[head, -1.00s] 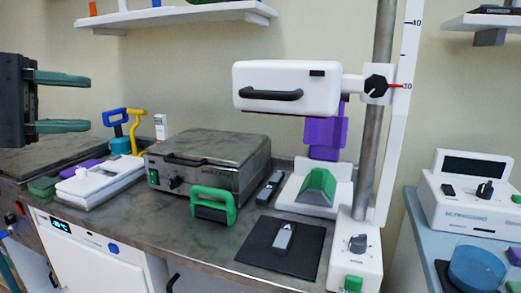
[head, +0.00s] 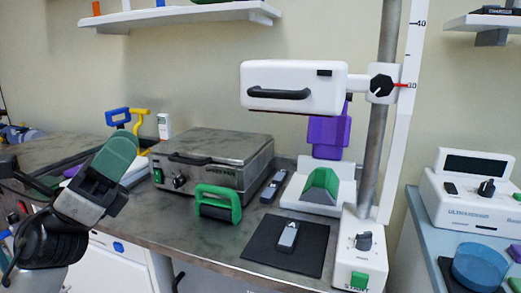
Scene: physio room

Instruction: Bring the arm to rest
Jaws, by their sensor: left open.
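My left arm comes in at the lower left, and its left gripper (head: 116,158) hangs in front of the left part of the counter. Its green fingers point up and to the right, seen nearly side-on so that one covers the other. The gripper is open and nothing shows between the fingers. It hides part of a white device behind it. My right gripper is not in view.
A white lamp-like head (head: 293,86) hangs on a post. A dark mat (head: 287,246) holds a small grey device (head: 288,236). A blue-handled tool (head: 117,115) stands behind my gripper.

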